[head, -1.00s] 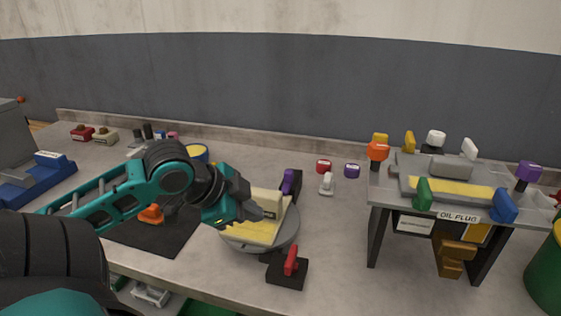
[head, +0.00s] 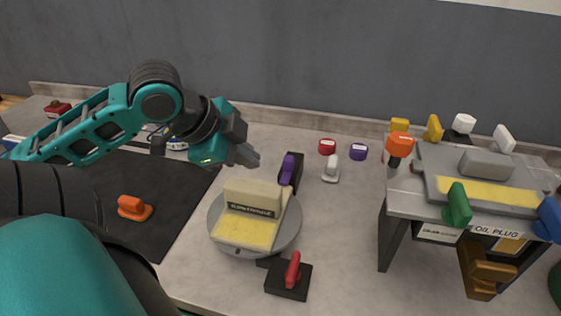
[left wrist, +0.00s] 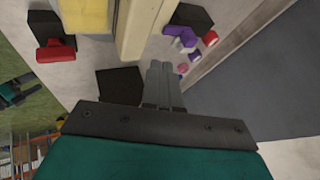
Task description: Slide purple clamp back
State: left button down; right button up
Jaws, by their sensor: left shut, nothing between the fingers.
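The purple clamp (head: 288,167) stands upright at a black block (head: 296,175) on the table, at the back right of the grey turntable (head: 287,236). In the left wrist view a purple clamp (left wrist: 182,35) shows beside a dark block at the upper right. A beige and yellow block (head: 252,197) with a label stands on the turntable. My left gripper (head: 250,157) is shut and empty, left of the purple clamp and apart from it in the head view. Its closed fingers (left wrist: 162,75) point at the table in the wrist view.
A red clamp (head: 293,270) on a black base stands in front of the turntable. Small red (head: 327,146) and purple (head: 359,151) buttons and a grey clamp (head: 331,170) lie to the right. The oil plug stand (head: 400,195) is farther right. An orange piece (head: 133,207) lies on the black mat.

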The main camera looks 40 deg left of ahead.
pick_arm(q)
send_near(281, 179)
jog(key=w+d+f, duration=0.2)
jog(key=f, duration=0.1)
jog(key=shift+d, duration=0.35)
jog(key=shift+w+a+f, duration=0.25)
jog(key=shift+w, duration=0.3)
jog(key=shift+w+a+f, duration=0.2)
jog(key=shift+w+a, duration=0.05)
jog(key=shift+w, duration=0.35)
jog(key=shift+w+a+f+b, duration=0.1)
jog(key=shift+w+f+b, duration=0.05)
jog(key=shift+w+b, duration=0.15)
jog(key=shift+w+a, duration=0.35)
jog(key=shift+w, duration=0.2)
